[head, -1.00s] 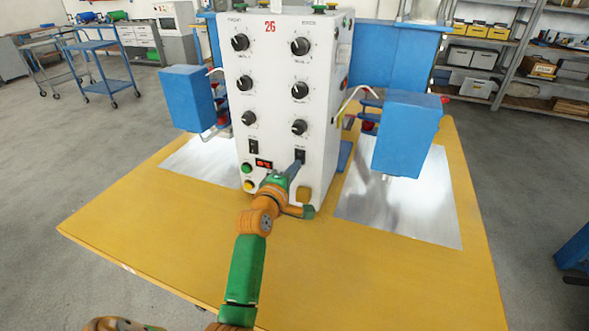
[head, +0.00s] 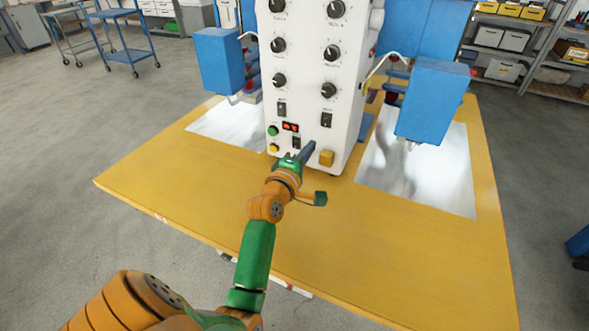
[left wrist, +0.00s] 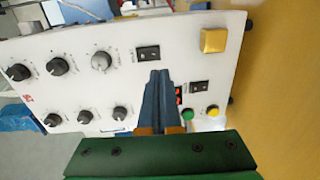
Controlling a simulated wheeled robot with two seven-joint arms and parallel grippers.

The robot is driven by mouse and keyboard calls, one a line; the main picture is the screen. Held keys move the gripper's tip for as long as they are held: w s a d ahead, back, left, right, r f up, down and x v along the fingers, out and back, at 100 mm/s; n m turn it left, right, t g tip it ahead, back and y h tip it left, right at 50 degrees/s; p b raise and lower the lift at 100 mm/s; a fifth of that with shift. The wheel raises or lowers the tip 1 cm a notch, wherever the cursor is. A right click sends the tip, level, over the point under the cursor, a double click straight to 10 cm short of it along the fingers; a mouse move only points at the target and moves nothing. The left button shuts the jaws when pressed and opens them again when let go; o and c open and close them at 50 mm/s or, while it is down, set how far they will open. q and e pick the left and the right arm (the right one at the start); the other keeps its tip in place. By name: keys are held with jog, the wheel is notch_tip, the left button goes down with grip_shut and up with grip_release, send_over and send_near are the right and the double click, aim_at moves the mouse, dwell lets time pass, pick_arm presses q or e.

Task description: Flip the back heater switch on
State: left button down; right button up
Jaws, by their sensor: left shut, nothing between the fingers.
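The white control box (head: 308,70) stands on the yellow table, with knobs in two columns. The right-column rocker switch (head: 327,120) is black; it also shows in the left wrist view (left wrist: 148,53). A left-column rocker (head: 282,109) sits level with it. A smaller switch (head: 296,143) is below the red display. Labels are too small to read, and I cannot tell the rockers' positions. My left gripper (head: 312,146) is shut and empty, its tips a little below the right rocker in the head view and close to it in the left wrist view (left wrist: 160,76). It seems apart from the switch.
A green button (head: 273,131) and a yellow button (head: 274,148) are at the panel's lower left. An orange-yellow block (head: 326,158) is at its lower right. Blue boxes (head: 432,100) flank the panel over metal plates (head: 430,175). The front of the table (head: 370,235) is clear.

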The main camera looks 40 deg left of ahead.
pick_arm(q)
jog(key=s, duration=0.1)
jog(key=s+d+f, duration=0.1)
jog(key=s, duration=0.3)
jog(key=shift+d+f, duration=0.15)
jog(key=shift+f, duration=0.1)
pick_arm(e)
jog(key=shift+w+f, duration=0.3)
jog(key=shift+w, duration=0.25)
pick_arm(q)
jog(key=shift+s, duration=0.2)
pick_arm(e)
jog(key=shift+s, duration=0.15)
